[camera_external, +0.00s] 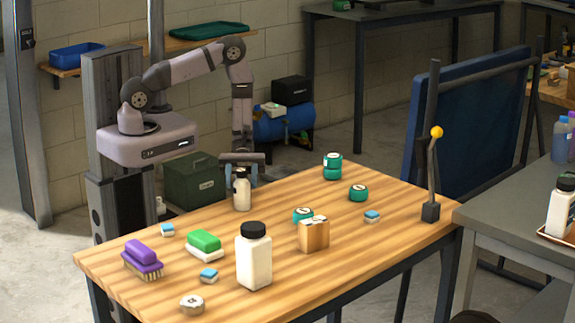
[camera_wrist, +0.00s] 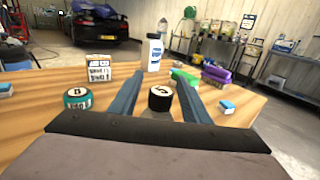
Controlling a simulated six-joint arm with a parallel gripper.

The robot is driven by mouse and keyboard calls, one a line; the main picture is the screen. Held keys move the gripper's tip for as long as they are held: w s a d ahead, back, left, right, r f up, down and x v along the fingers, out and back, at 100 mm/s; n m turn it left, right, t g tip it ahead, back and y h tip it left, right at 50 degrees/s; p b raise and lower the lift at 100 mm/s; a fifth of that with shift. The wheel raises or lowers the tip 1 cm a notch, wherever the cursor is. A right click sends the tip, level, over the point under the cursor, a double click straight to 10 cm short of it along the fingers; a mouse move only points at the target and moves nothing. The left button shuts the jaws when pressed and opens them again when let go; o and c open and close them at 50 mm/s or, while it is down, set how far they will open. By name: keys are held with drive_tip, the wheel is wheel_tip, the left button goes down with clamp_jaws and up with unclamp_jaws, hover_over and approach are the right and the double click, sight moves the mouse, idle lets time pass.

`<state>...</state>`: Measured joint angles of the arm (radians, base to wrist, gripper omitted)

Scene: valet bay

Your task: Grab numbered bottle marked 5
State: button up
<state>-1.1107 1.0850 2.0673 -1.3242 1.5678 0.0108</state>
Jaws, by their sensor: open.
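The bottle marked 5 (camera_wrist: 160,99) shows in the wrist view as a black cap with a pale 5 on it, between my two fingers. In the external view a small white bottle with a black cap (camera_external: 242,194) stands upright at the table's far edge, and it appears to be the same one. My gripper (camera_external: 241,168) is open at that bottle; its fingers (camera_wrist: 160,80) lie either side of the cap with visible gaps. The bottle's body is mostly hidden in the wrist view.
A cardboard box (camera_external: 311,236) and teal tins (camera_external: 358,193) stand to the right. A yellow-knobbed lever (camera_external: 432,180) rises at the right edge.

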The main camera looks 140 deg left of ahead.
clamp_jaws()
drive_tip(key=shift+r, duration=0.15)
